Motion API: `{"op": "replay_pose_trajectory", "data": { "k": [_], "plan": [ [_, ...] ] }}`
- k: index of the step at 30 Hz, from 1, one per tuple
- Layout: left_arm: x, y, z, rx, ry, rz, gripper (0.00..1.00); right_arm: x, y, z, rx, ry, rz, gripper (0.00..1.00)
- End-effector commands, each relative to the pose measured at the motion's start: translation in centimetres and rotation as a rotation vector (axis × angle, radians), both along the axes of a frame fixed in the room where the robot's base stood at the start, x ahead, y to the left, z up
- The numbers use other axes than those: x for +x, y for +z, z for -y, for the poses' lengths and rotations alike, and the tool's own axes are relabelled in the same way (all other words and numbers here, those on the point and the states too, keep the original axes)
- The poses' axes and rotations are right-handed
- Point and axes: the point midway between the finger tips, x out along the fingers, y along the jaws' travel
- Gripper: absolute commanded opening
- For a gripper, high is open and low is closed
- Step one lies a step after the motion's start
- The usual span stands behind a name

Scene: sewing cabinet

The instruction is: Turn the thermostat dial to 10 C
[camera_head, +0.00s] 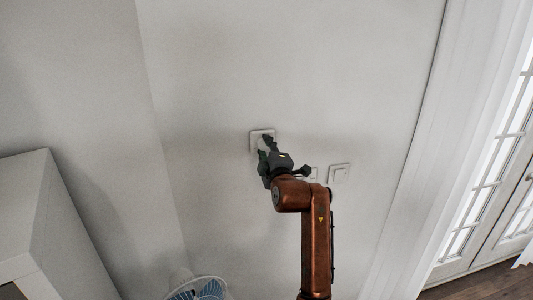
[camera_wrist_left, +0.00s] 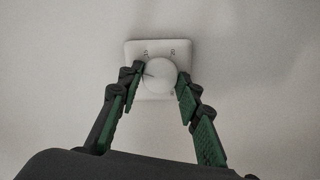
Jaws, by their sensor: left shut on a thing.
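The thermostat is a white square plate (camera_head: 255,134) on the wall in the head view, partly hidden behind my gripper. In the left wrist view its plate (camera_wrist_left: 133,48) shows with small dark marks along the top, too small to read. Its round white dial (camera_wrist_left: 160,75) sits in the middle of the plate, with a short dark line at its left side. My left gripper (camera_wrist_left: 159,80) is at the dial, one finger on each side, shut on it. In the head view my left gripper (camera_head: 266,150) reaches up to the plate. My right gripper is not in view.
White wall switches (camera_head: 339,173) are on the wall just right of my gripper. A blue-bladed fan (camera_head: 197,290) stands below. A white cabinet (camera_head: 60,230) is at the left. A glazed door (camera_head: 490,190) is at the right.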

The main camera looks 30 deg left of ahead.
Motion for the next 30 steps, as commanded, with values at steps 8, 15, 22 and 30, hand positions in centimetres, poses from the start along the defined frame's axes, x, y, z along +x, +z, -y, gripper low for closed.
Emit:
{"op": "replay_pose_trajectory", "data": {
  "k": [8, 15, 22, 30],
  "plan": [
    [0.1, -0.3, 0.0, -0.144, -0.001, 0.143, 0.08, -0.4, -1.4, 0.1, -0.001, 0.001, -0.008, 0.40],
    [0.1, -0.2, 0.0, -0.218, 0.000, 0.217, 0.08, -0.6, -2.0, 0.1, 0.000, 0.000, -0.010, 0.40],
    [0.0, -0.1, 0.0, -0.246, -0.001, 0.246, 0.08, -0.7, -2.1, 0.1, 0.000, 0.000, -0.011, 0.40],
    [0.0, -0.1, 0.0, -0.250, 0.000, 0.251, 0.08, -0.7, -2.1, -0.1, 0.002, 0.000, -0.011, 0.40]
  ]
}}
